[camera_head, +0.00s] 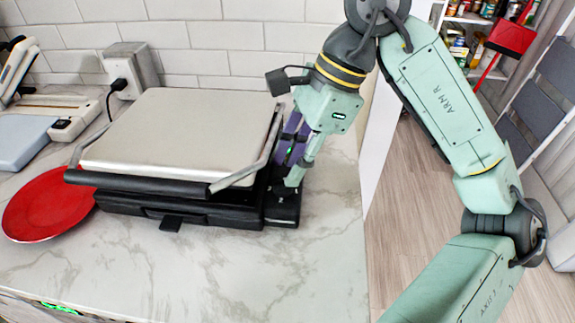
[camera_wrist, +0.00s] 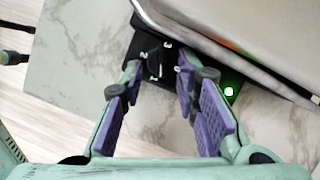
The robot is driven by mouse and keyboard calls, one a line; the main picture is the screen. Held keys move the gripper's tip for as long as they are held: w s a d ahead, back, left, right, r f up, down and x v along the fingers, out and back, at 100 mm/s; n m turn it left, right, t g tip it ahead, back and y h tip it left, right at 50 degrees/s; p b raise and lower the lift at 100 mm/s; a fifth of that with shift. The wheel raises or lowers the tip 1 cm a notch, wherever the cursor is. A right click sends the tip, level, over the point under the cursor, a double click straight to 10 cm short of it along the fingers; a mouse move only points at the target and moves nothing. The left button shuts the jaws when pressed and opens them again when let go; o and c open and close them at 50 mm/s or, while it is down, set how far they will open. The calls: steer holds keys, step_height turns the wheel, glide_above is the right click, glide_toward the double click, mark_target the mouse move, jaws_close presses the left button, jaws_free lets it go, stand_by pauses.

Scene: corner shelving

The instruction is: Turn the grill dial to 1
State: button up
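The grill (camera_head: 180,130) sits on the counter with its silver lid closed and a black front handle. Its black control panel (camera_head: 283,208) is at the right side. In the wrist view the dark dial (camera_wrist: 155,63) is on the panel with small white marks around it; the exact setting is too small to read. My gripper (camera_head: 291,172) points down at the panel. In the wrist view my gripper (camera_wrist: 157,72) is open, with its purple-padded fingers on either side of the dial; I cannot tell whether they touch it. In the head view my fingers hide the dial.
A green light (camera_wrist: 229,91) glows beside the right finger. A red plate (camera_head: 45,205) lies left of the grill, near another appliance (camera_head: 25,140). A wall outlet with a plug (camera_head: 125,75) is behind. The counter in front is clear; its right edge drops to the floor.

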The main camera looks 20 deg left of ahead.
mark_target(283, 186)
steer(key=shift+x, duration=1.25)
steer(key=shift+c, duration=0.3)
jaws_close()
steer(key=shift+w, duration=0.1)
